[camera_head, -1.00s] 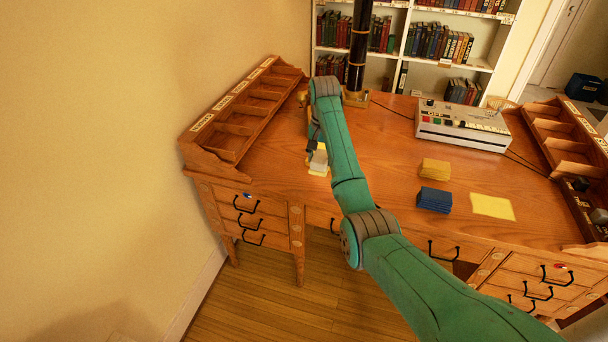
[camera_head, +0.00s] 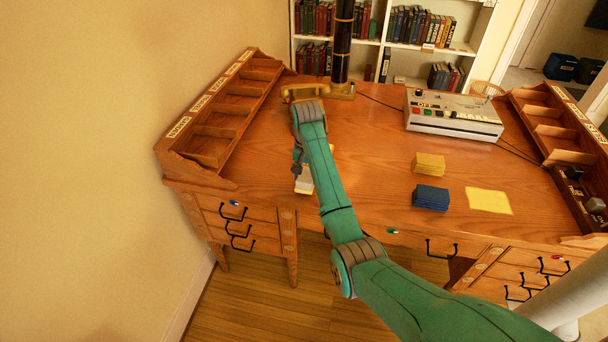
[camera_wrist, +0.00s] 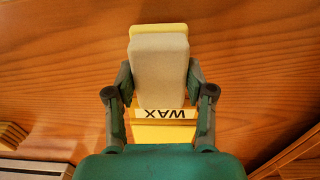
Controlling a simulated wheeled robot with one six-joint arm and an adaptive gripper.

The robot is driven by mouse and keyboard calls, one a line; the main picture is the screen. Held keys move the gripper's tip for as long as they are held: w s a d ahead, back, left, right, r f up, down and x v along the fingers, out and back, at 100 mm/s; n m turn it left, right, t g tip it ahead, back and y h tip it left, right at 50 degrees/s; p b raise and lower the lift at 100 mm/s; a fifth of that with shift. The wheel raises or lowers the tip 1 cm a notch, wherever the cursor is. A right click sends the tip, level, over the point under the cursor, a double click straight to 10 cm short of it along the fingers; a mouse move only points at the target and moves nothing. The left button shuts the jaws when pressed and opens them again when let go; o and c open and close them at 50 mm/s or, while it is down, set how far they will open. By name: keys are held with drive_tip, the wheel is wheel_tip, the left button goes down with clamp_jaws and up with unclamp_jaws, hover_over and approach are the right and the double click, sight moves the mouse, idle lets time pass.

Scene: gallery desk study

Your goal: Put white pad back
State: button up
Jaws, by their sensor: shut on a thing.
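The white pad (camera_wrist: 160,70) is a pale block with rounded edges, held between the two fingers of my gripper (camera_wrist: 160,92) in the wrist view. Behind it a yellow surface shows at its far end, and a yellow piece (camera_wrist: 165,134) with an upside-down "WAX" label (camera_wrist: 165,114) shows at its near end. In the head view the white pad (camera_head: 304,183) is at the left front part of the desk, under my gripper (camera_head: 300,170). My arm hides part of that spot. I cannot tell whether the pad touches the desk.
The wooden desk (camera_head: 370,140) has a labelled pigeonhole rack (camera_head: 225,115) at left and another at right. A telephone (camera_head: 304,92) and lamp post stand behind. A control box (camera_head: 452,115), yellow stack (camera_head: 428,163), blue stack (camera_head: 431,198) and yellow sheet (camera_head: 489,201) lie to the right.

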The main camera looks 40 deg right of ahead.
drive_tip(key=shift+f, duration=0.75)
drive_tip(key=o, duration=1.1)
drive_tip(key=shift+f, duration=0.1)
